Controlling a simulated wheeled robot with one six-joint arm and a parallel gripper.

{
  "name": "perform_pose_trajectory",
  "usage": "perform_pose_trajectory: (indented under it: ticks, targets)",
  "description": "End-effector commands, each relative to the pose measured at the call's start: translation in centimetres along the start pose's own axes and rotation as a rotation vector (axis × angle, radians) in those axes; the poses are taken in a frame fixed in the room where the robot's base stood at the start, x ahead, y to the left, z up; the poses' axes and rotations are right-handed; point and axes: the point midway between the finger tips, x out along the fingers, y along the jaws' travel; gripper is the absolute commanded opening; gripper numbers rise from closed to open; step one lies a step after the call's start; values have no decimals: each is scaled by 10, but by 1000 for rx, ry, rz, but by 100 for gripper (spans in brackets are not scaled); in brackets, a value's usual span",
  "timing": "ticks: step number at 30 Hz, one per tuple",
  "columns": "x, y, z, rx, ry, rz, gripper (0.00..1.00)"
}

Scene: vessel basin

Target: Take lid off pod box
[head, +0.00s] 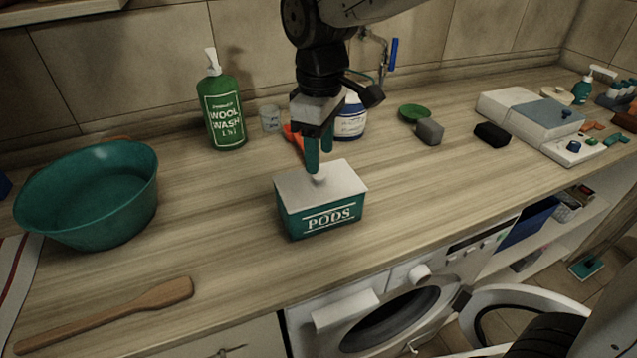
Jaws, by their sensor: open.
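The pod box (320,220) is a teal box with "PODS" in white on its front, standing upright on the wooden counter. Its pale grey lid (342,178) sits flat on top, with a small light knob (319,179) near the middle. My gripper (319,168) points down just above the lid, with its teal fingers at the knob. The fingers are open; whether they touch the knob or straddle it cannot be told from this angle.
A teal basin (88,195) and a wooden spatula (110,315) lie to the left. A green wool wash bottle (223,105) and a white-blue tub (351,118) stand behind. A grey block (429,131) and black block (492,134) are right. Counter beside the box is clear.

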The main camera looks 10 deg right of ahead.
Motion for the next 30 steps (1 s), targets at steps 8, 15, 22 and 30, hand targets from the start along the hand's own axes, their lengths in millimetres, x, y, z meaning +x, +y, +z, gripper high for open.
perform_pose_trajectory:
  ticks: [8, 15, 22, 30]
  targets:
    - [40, 0, -2, 1, -2, -1, 48]
    - [45, 0, -2, 2, 0, 0, 48]
    - [45, 0, -2, 2, 0, 0, 4]
    - [44, 0, -2, 2, 0, 0, 0]
